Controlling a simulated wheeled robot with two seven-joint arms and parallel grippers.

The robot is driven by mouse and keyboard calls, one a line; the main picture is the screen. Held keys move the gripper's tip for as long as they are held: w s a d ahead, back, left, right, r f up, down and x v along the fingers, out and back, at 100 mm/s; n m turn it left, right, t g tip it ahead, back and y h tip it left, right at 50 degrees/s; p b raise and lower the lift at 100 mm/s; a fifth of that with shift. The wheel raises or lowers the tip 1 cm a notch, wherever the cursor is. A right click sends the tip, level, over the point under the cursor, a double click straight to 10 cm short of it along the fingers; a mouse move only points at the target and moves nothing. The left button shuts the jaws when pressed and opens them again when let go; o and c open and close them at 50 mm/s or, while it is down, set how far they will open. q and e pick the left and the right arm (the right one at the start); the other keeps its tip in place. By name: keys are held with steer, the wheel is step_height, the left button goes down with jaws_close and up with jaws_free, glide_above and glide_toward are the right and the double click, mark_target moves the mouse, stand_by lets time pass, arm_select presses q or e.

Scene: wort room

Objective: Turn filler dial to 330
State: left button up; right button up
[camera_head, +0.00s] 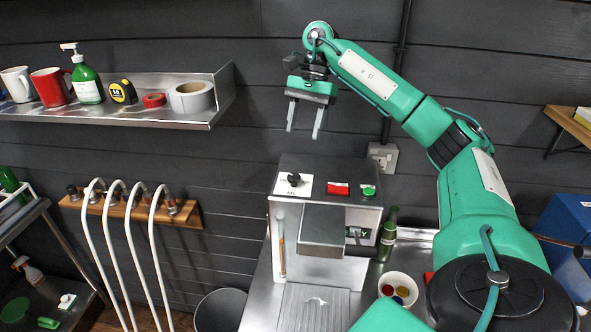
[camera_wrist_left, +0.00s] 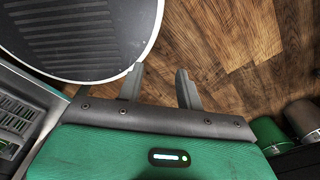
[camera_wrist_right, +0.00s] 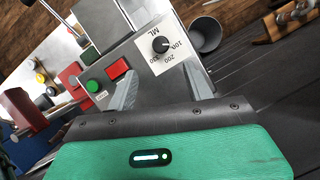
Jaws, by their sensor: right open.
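The filler dial (camera_head: 293,180) is a black knob on a white label on top of the metal filler box (camera_head: 327,182). In the right wrist view the dial (camera_wrist_right: 160,45) shows beside the printed marks 100, 200 and 330 ML. Its pointer appears to face the 100 side, but the exact setting is hard to read. My right gripper (camera_head: 304,130) is open and empty, fingers down, above the dial and apart from it; its fingers also show in the right wrist view (camera_wrist_right: 160,82). My left gripper (camera_wrist_left: 160,80) is open and empty above the wooden floor, outside the head view.
A red button (camera_head: 338,188) and a green button (camera_head: 368,191) sit right of the dial. A green bottle (camera_head: 388,232) and a white bowl (camera_head: 398,288) stand beside the filler. A wall shelf (camera_head: 190,117) holds mugs and tape at left. A bin (camera_head: 220,308) stands lower left.

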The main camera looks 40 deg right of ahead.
mark_target(294, 176)
steer(key=x, duration=0.5)
steer(key=shift+f+b, duration=0.3)
steer(key=shift+f, duration=0.15)
steer(key=shift+x, duration=1.15)
steer(key=shift+p+x, duration=0.6)
steer(key=shift+x, duration=0.15)
arm_select(q)
steer(key=shift+w+d+r, duration=0.35)
steer(key=shift+w+r, duration=0.05)
steer(key=shift+w, duration=0.15)
arm_select(e)
steer(key=shift+a+f, duration=0.35)
steer(key=shift+f, duration=0.3)
